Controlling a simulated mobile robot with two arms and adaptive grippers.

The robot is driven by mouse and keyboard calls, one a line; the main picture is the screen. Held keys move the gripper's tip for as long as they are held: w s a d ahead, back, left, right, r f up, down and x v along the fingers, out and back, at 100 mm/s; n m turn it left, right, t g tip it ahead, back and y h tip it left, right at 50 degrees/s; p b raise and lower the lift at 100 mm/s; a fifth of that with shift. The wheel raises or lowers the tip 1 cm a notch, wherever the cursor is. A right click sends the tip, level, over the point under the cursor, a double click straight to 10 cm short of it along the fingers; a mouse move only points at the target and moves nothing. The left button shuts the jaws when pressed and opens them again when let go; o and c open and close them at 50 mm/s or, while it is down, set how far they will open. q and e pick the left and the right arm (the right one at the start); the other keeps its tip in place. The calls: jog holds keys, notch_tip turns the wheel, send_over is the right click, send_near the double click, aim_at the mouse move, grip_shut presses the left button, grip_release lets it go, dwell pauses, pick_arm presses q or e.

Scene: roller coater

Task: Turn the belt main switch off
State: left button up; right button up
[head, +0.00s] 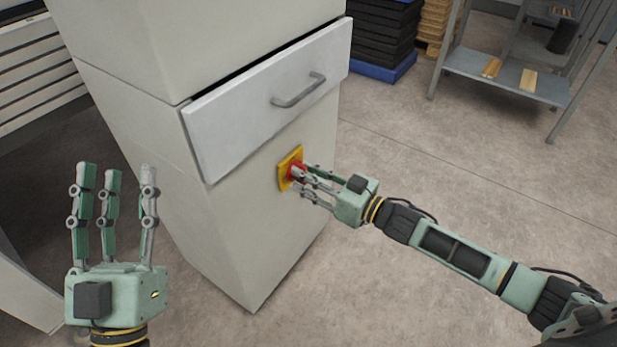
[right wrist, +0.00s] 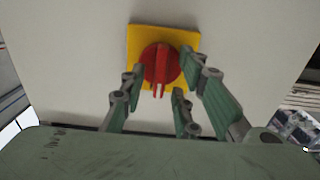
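The belt main switch is a red rotary knob (right wrist: 160,63) on a square yellow plate (right wrist: 134,38), fixed to the cabinet's front below the drawer. In the right wrist view its raised handle stands upright in the picture. My right gripper (head: 304,180) is at the switch in the head view, its fingers pointing at the knob. In the right wrist view the fingers (right wrist: 162,80) are spread on both sides of the knob, with a gap to its narrow handle. Whether a fingertip touches the knob's rim is unclear. My left gripper (head: 114,172) is open and empty, left of the cabinet.
The pale cabinet (head: 232,215) has a drawer (head: 240,115) with a grey handle, slightly pulled out above the switch. A metal shelf rack (head: 508,72) and stacked dark crates (head: 384,35) stand behind. The floor right of the cabinet is clear.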

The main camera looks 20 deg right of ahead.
jog(key=shift+w, duration=0.1)
jog(key=shift+c, duration=0.5)
grip_shut()
